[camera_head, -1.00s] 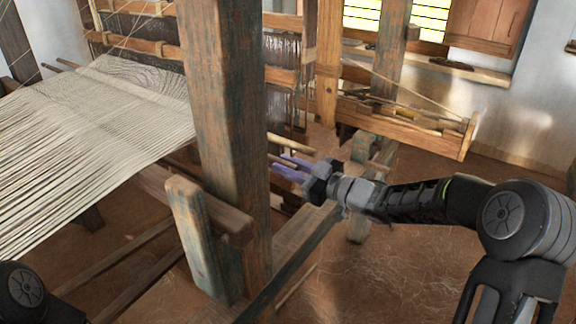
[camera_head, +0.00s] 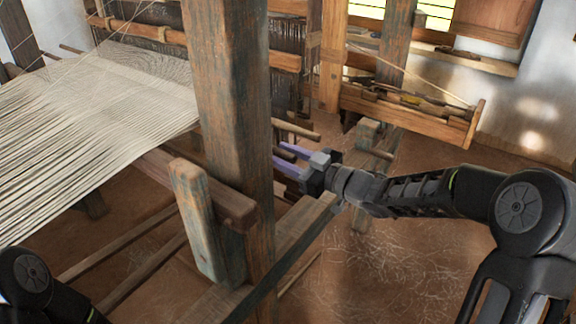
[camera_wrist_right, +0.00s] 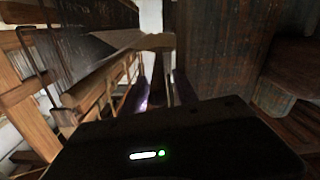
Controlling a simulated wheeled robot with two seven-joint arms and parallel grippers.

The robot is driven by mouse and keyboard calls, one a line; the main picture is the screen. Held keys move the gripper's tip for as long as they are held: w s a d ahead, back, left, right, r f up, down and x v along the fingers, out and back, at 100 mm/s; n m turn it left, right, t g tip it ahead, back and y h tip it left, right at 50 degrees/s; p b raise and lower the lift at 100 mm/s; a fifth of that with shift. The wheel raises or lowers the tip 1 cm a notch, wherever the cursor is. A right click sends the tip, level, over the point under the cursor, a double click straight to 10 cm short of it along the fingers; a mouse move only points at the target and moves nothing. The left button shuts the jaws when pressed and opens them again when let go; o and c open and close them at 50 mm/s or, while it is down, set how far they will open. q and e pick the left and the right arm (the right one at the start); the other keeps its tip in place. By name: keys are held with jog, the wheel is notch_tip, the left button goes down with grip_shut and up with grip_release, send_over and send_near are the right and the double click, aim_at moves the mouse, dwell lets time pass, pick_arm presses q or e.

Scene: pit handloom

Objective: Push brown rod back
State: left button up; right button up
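The right gripper (camera_head: 284,157) has purple fingers that point left, just right of the thick wooden post. The fingers are parted, and a dark brown rod end (camera_head: 285,154) shows between them. I cannot tell whether they touch it. In the right wrist view, the two fingers (camera_wrist_right: 162,88) stand apart with a brown length between them, dim and partly hidden by the gripper body. A lighter brown rod (camera_head: 297,130) sticks out from behind the post, above the fingers. My left gripper is out of view; only a part of that arm shows at the bottom left.
The thick upright post (camera_head: 230,90) stands close to the left of the right gripper. Cream warp threads (camera_head: 90,120) stretch at the left. A short post (camera_head: 195,215) and low beams lie below. A wooden tray (camera_head: 410,112) is behind at the right. The floor at lower right is clear.

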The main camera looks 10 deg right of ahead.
jog(key=shift+w+d, duration=0.15)
jog(key=shift+w, duration=0.05)
jog(key=s+d, duration=0.5)
jog(key=d, duration=0.2)
jog(key=w+d+f+m+t+h, duration=0.2)
jog(key=w+d+f+m+h, duration=0.1)
jog(key=d+f+m+h, duration=0.3)
jog(key=s+a+f+m+g+h+b, duration=0.1)
jog(key=s+a+f+m+g, duration=0.1)
jog(key=f, duration=0.9)
jog(key=s+a+f+m+g+h+b, duration=0.1)
jog(key=s+a+f+m+g+b, duration=0.1)
jog(key=f, duration=0.9)
jog(key=s+a+g, duration=0.1)
jog(key=a, duration=0.1)
jog(key=shift+a+f+h, duration=0.3)
jog(key=shift+f, duration=0.05)
